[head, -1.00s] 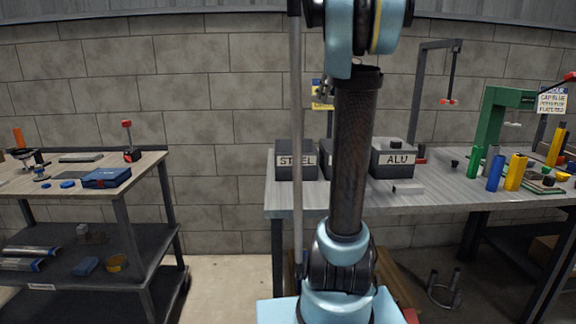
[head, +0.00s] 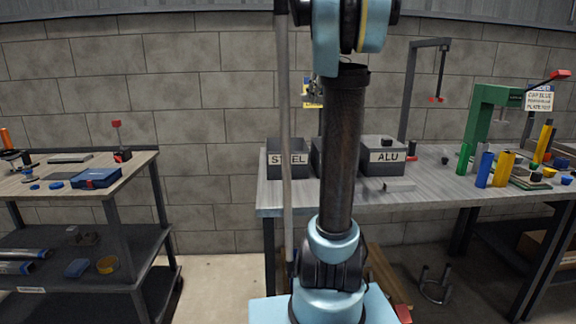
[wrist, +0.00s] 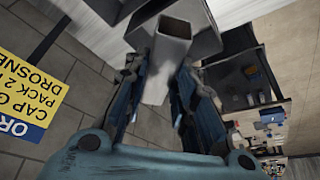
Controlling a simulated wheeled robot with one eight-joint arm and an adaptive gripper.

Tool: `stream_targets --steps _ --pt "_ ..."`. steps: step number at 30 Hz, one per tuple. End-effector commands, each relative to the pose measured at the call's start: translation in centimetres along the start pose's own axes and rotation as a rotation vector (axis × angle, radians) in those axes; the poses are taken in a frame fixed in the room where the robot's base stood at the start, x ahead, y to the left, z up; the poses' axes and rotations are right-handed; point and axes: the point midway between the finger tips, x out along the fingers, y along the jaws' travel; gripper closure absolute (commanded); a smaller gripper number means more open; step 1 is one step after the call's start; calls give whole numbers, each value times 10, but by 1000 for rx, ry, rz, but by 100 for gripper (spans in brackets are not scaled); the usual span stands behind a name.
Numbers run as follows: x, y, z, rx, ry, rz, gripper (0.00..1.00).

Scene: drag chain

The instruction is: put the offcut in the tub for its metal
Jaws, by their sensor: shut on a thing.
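The offcut (wrist: 164,57) is a short grey square tube with an open end, seen in the wrist view. My gripper (wrist: 160,88) is shut on it, with a finger on each side. In the head view my gripper (head: 315,93) is mostly hidden behind my arm, above the tubs. Grey tubs stand on the bench: the one labelled STEEL (head: 289,171) at left, the one labelled ALU (head: 383,169) at right. A middle tub (head: 316,160) is mostly covered by my arm, its label hidden. The offcut's metal cannot be told from its look.
A small grey piece (head: 398,185) lies on the bench (head: 430,195) before the ALU tub. A dark stand (head: 405,95), green press (head: 482,115) and coloured tubes (head: 484,170) stand to the right. A shelved cart (head: 130,185) is at left, with floor between.

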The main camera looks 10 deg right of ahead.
Motion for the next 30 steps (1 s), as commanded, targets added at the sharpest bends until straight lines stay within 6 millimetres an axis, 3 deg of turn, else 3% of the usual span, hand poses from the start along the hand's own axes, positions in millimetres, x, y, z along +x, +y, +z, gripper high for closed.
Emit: stream_targets --steps 5,12,18,30 --pt "32 -10 -7 -152 -14 -62 100" --pt "98 -42 -14 -504 -21 -211 100" --pt "133 -64 -14 -712 -8 -301 100" --pt "184 -71 3 -780 -1 -331 100"
